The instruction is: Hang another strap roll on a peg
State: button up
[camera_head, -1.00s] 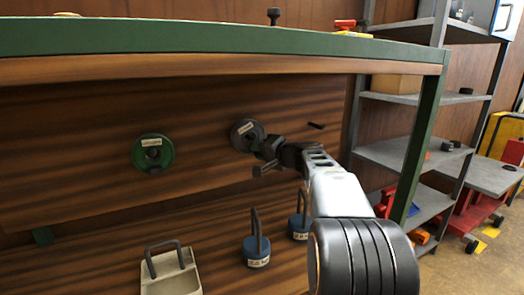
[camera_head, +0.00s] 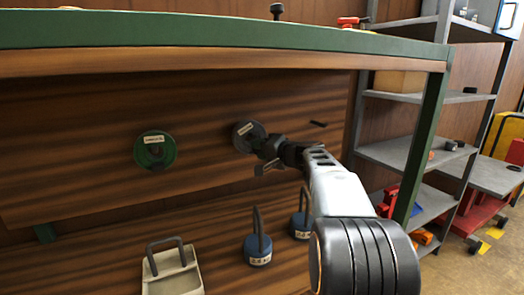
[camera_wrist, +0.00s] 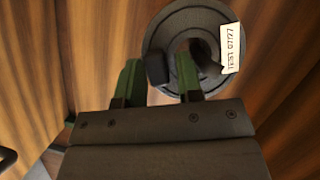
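A dark grey strap roll (camera_head: 248,137) with a pale label is upright against the wooden back panel. My gripper (camera_head: 265,158) is at its lower right side. In the wrist view the roll (camera_wrist: 185,14) is a ring, and my gripper (camera_wrist: 159,75) has its two green fingers either side of a dark part of it, one finger over the hole. The gripper looks shut on this part. Something shows inside the hole, but I cannot tell whether it is a peg. A green strap roll (camera_head: 155,150) is on the panel further left. A bare dark peg (camera_head: 319,124) sticks out at the right.
Blue weights with handles (camera_head: 257,249) and a beige handled tray (camera_head: 172,278) stand below. A green-edged bench top (camera_head: 200,30) overhangs the panel, with its green post (camera_head: 427,140) at right. Grey shelves (camera_head: 405,150) stand beyond.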

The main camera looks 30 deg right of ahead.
jog(key=o, duration=0.3)
jog(key=shift+f, duration=0.1)
jog(key=s+a+f+b+v, duration=0.1)
jog(key=b+v, duration=0.3)
jog(key=v, duration=1.6)
jog(key=shift+s+a+b, duration=0.2)
jog(key=shift+a+b, duration=0.1)
jog(key=shift+a, duration=0.25)
jog(key=shift+r, duration=0.1)
